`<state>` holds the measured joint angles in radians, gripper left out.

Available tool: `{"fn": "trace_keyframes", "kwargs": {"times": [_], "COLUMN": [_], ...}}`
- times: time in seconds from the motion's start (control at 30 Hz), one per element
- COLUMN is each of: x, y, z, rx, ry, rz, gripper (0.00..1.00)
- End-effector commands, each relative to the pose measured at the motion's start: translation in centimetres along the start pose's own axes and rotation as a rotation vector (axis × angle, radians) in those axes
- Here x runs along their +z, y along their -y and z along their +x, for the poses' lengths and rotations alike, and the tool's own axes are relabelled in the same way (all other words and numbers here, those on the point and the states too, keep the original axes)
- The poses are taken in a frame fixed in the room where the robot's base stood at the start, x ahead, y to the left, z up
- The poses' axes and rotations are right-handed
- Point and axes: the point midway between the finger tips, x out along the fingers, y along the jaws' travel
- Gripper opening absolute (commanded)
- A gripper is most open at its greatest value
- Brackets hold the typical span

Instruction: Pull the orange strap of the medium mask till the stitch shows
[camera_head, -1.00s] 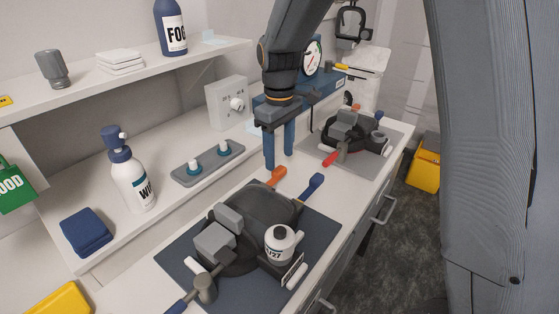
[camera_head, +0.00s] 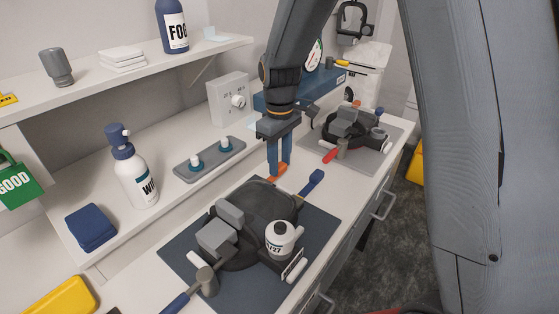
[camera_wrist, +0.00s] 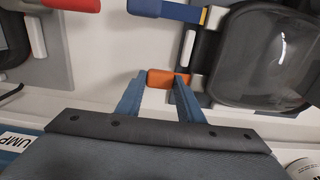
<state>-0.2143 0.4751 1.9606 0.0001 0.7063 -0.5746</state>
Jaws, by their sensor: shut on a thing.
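The nearer mask (camera_head: 262,205), dark with a black facepiece and a white canister (camera_head: 281,240), lies on a dark blue mat (camera_head: 318,236). Its orange strap (camera_head: 279,170) sticks out at the far end, beside a blue strap (camera_head: 313,182). My gripper (camera_head: 279,166) is above that end with its blue fingers shut on the orange strap's end. In the wrist view the orange strap end (camera_wrist: 168,79) sits between the fingertips. The dark visor (camera_wrist: 262,55) is to the right, the blue strap (camera_wrist: 165,10) at the top. I cannot make out a stitch.
A second mask (camera_head: 352,128) with a red strap (camera_head: 330,156) lies on a grey mat farther back. A white spray bottle (camera_head: 133,168), a grey panel with two knobs (camera_head: 210,160) and a folded blue cloth (camera_head: 91,227) stand left on the bench. A shelf (camera_head: 120,81) overhangs the back.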

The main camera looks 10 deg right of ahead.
Motion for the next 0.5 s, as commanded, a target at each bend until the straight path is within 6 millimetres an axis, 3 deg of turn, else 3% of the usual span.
{"fn": "trace_keyframes", "kwargs": {"times": [0.13,0.33,0.5], "x": [-0.1,0.0,-0.1], "y": [-0.7,-3.5,-3.7], "z": [0.0,0.0,-0.1], "rx": [0.001,0.001,0.001], "ry": [-0.001,-0.001,-0.001], "rz": [0.002,0.003,0.0], "gripper": [0.0,0.0,0.0]}}
